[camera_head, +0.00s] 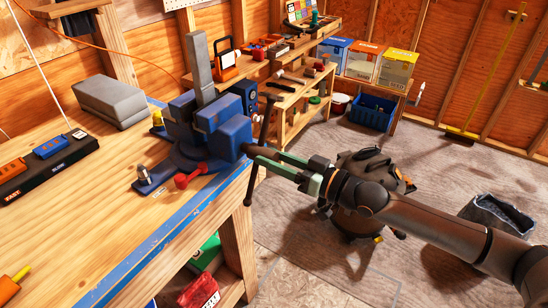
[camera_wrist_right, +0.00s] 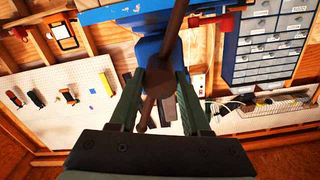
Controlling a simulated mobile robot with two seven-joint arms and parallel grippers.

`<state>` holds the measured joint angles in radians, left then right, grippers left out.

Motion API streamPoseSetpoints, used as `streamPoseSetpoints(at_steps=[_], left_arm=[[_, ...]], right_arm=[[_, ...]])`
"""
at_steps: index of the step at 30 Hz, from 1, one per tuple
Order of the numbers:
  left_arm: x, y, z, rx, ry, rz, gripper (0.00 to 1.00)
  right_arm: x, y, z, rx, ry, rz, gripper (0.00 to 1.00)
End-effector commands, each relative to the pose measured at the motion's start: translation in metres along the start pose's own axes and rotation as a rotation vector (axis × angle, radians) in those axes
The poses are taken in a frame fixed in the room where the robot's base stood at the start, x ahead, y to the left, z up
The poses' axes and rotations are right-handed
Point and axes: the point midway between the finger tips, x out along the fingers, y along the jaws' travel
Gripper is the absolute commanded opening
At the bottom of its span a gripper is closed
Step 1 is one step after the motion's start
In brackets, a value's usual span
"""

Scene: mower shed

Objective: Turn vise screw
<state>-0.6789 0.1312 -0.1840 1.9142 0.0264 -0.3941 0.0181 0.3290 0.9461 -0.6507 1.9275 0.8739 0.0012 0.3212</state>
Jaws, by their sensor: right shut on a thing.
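The blue bench vise (camera_head: 222,135) sits at the right edge of the wooden workbench. A tall grey bar (camera_head: 198,70) stands upright between its jaws. The dark vise handle (camera_head: 251,186) crosses the front end of the screw, tilted with its top to the right. My right gripper (camera_head: 250,154) reaches in from the right and is shut on the screw end at the handle's middle. In the right wrist view the handle (camera_wrist_right: 172,32) passes between the green fingers of the gripper (camera_wrist_right: 160,84). My left gripper is not in view.
The workbench (camera_head: 110,210) holds a grey case (camera_head: 110,101) and a black tray (camera_head: 48,162) with orange and blue blocks. A red-knobbed lever (camera_head: 184,181) is at the vise base. A dark machine (camera_head: 358,200) stands on the floor below my right arm.

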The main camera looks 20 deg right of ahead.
Motion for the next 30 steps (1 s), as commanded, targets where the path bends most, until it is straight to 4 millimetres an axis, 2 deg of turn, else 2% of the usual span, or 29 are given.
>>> streamPoseSetpoints(at_steps=[30], left_arm=[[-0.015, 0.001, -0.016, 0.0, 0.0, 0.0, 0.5]], right_arm=[[0.001, -0.001, -0.002, -0.969, 0.003, 0.001, 0.0]])
